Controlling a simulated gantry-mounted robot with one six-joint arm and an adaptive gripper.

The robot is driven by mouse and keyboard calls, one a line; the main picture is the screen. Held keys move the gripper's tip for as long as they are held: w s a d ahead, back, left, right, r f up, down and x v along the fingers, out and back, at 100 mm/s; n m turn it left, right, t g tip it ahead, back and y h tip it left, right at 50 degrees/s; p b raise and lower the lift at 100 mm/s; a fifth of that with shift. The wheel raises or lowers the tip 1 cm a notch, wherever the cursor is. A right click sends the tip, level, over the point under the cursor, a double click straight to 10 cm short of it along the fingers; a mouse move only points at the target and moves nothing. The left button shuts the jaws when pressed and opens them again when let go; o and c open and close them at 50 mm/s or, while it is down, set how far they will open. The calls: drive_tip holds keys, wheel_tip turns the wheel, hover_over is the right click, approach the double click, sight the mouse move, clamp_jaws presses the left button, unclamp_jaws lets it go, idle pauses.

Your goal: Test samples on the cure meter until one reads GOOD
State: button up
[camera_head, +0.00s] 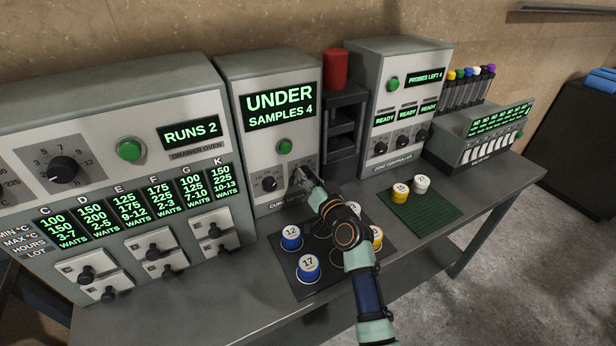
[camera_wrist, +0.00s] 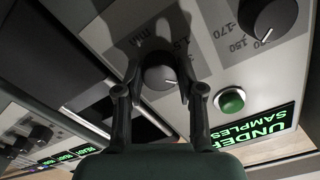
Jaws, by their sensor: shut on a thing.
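The cure meter (camera_head: 252,150) stands mid-bench, and its display (camera_head: 280,106) reads "UNDER" and "SAMPLES 4". A green button (camera_head: 285,146) sits below the display, with a dark dial (camera_head: 269,184) lower left. My gripper (camera_head: 305,182) is at the meter's lower right front. Blue sample cups numbered 12 (camera_head: 291,237) and 17 (camera_head: 308,268) stand on the dark mat (camera_head: 345,279). A yellow cup (camera_head: 377,238) and a white cup there are partly hidden by my arm.
A green mat (camera_head: 420,222) on the right bears a yellow cup (camera_head: 400,191) and a white cup (camera_head: 422,184). The drawer oven (camera_head: 130,150) stands left, reading "RUNS 2". The zone controller (camera_head: 405,100) reads "PROBES LEFT 4". The bench front is clear.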

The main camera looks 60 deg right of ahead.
idle(0.4)
drive_tip(key=o, duration=1.1)
drive_tip(key=shift+o, duration=0.2)
drive_tip(key=shift+s+a, duration=0.1)
drive_tip(key=v, duration=1.1)
drive_tip(key=shift+s+a, duration=0.2)
drive_tip(key=shift+s, duration=0.15)
